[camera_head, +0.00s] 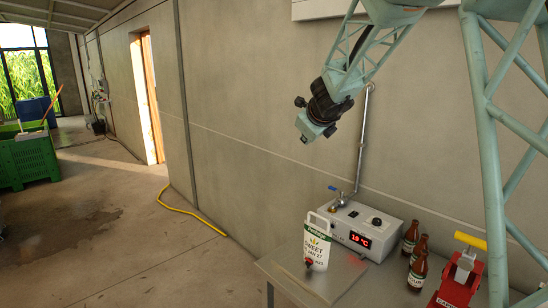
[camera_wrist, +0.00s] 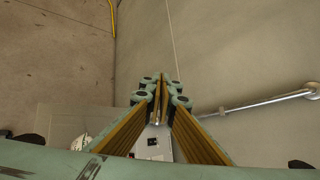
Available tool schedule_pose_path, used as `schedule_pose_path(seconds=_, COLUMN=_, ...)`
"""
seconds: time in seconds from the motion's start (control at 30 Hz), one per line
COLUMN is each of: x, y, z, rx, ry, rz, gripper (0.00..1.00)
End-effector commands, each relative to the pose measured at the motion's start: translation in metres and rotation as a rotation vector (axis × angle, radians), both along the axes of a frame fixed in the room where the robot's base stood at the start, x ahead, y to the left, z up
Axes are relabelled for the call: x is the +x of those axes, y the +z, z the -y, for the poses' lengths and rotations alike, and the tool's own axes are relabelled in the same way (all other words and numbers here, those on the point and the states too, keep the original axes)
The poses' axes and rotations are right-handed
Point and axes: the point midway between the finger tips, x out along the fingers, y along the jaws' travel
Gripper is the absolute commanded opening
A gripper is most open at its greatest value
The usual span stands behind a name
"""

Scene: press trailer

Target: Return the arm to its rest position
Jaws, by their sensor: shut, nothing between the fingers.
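My gripper (camera_head: 308,135) hangs in the air at the upper middle of the head view, in front of the wall and above the steel table (camera_head: 345,278). It points down and to the left, clear of everything. In the wrist view its fingers (camera_wrist: 163,82) meet at the middle, shut with nothing between them. My arm reaches in from the top right, bent down at the black wrist joint.
On the table stand a white jug (camera_head: 317,245), a grey box with a red display (camera_head: 365,228), several brown bottles (camera_head: 417,275) and a red device with a yellow handle (camera_head: 457,280). A metal pipe (camera_head: 362,140) runs up the wall. A yellow hose (camera_head: 190,211) lies on the floor.

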Motion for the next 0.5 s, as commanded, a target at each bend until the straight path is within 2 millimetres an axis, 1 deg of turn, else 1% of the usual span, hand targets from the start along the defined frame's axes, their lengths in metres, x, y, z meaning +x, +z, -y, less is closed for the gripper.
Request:
schedule_pose_path(seconds=0.03, x=-0.010, y=0.006, z=-0.002, rx=-0.025, ry=0.034, rz=0.004, gripper=0.00)
schedule_pose_path(seconds=0.23, x=-0.049, y=0.026, z=-0.012, rx=-0.135, ry=0.178, rz=0.015, gripper=0.00)
schedule_pose_path(seconds=0.37, x=-0.076, y=0.035, z=-0.017, rx=-0.210, ry=0.271, rz=0.021, gripper=0.00)
schedule_pose_path(seconds=0.5, x=-0.108, y=0.043, z=-0.022, rx=-0.291, ry=0.371, rz=0.027, gripper=0.00)
